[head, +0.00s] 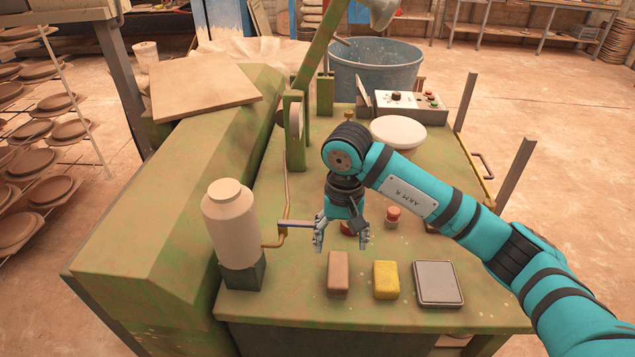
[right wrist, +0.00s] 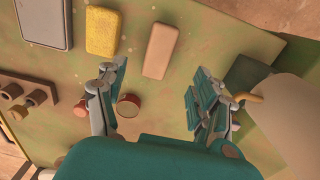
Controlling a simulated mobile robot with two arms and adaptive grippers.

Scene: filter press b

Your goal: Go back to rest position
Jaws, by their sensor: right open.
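My right gripper (head: 342,240) hangs pointing down over the green press table (head: 300,306), near its middle. Its two fingers are apart with nothing between them. The right wrist view also shows the open fingers (right wrist: 160,105) above the table. A brown block (head: 338,274), a yellow sponge (head: 386,280) and a grey flat pad (head: 438,283) lie in a row nearer the front edge, apart from the gripper. A round red-topped item (right wrist: 129,105) is beside one finger in the wrist view. My left gripper is not in view.
A beige bottle (head: 232,225) on a dark base stands left of the gripper, with a brass pipe beside it. A white bowl (head: 398,132) and a control box (head: 410,105) stand farther back. Upright posts (head: 516,172) rise along the right edge.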

